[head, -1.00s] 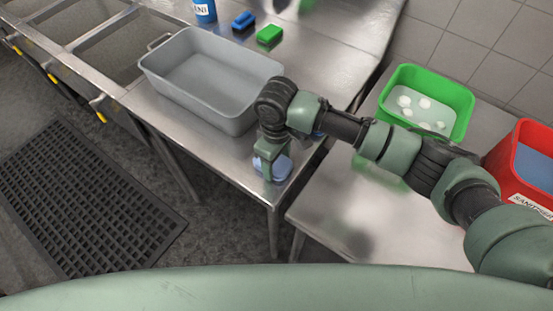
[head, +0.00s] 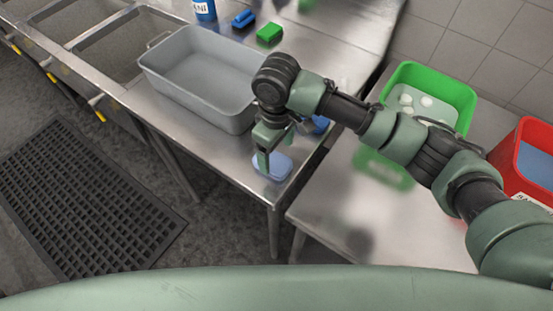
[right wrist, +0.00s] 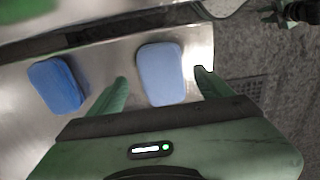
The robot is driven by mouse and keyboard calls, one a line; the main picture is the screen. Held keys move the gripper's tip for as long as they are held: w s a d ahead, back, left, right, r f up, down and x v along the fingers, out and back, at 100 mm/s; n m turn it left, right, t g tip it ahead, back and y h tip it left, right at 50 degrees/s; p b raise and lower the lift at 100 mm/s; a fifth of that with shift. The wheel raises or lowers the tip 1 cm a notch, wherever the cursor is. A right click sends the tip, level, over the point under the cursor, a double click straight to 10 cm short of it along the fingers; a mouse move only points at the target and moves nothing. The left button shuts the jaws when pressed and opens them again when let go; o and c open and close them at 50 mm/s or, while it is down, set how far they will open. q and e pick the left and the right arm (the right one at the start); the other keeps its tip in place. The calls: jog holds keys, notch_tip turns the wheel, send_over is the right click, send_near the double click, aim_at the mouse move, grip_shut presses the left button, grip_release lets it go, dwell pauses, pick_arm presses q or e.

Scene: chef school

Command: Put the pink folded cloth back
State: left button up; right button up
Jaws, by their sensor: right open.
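No pink cloth shows in either view. A light blue, rounded pad (head: 274,167), perhaps a folded cloth or sponge, lies flat near the front corner of the steel counter. It also shows in the right wrist view (right wrist: 161,72). My right gripper (head: 270,152) is open and empty just above this pad, with its fingers pointing down. In the right wrist view, the pad appears between its two fingertips. A darker blue pad (right wrist: 57,86) lies beside it and is partly hidden behind my arm in the head view (head: 320,124). My left gripper is not in view.
A grey tub (head: 205,75) stands behind my right gripper. A green tub (head: 440,90) with white lumps and a red tub (head: 528,165) stand on the right-hand table. Blue (head: 244,18) and green (head: 269,32) blocks lie at the back. A gap separates the tables.

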aim_at(276, 163)
notch_tip(276, 163, up, 8)
jog(key=b, duration=0.1)
jog(key=shift+f, duration=0.15)
dwell(0.5)
